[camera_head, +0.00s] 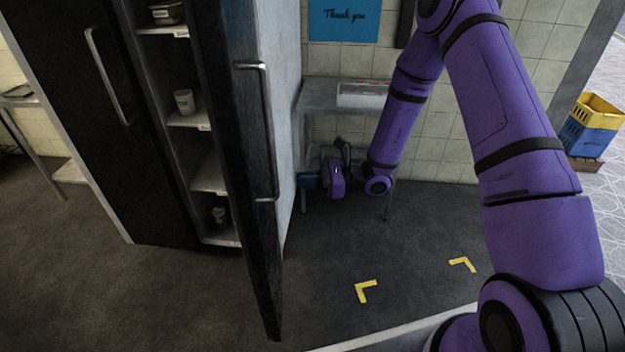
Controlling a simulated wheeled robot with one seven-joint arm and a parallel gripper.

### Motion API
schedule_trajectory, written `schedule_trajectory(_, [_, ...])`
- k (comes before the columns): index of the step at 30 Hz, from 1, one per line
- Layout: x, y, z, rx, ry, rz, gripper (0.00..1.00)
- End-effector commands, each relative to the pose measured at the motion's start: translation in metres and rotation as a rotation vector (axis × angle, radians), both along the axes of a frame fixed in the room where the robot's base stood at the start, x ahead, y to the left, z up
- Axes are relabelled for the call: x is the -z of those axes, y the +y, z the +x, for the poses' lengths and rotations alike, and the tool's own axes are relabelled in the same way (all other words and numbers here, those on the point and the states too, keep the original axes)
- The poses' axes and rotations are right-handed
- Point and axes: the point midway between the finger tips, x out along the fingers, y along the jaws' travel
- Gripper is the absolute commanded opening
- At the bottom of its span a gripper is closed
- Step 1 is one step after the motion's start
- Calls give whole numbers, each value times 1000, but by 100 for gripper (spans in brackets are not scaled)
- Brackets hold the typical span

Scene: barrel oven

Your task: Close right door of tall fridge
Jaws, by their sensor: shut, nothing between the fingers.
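The tall fridge has a dark left door (75,100) that is shut. Its right door (247,150) stands open, swung out toward me, with a long metal handle (268,130) on its dark outer face. Through the gap I see shelves (188,119) with a few small containers. I cannot tell whether the fingertips touch the door.
A metal table (318,97) with a pale tray (362,94) stands against the tiled wall behind my arm. Yellow and blue crates (592,125) are stacked at the far right. The dark floor (330,270) with yellow corner marks is clear right of the door.

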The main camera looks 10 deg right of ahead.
Motion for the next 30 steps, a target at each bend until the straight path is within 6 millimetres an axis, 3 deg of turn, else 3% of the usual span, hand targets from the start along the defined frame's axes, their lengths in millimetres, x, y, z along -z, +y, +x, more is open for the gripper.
schedule_trajectory(9, [0,60,10,-5,-1,0,0])
schedule_trajectory(15, [0,84,15,-2,0,-1,0])
schedule_trajectory(30, [0,94,17,-1,0,0,0])
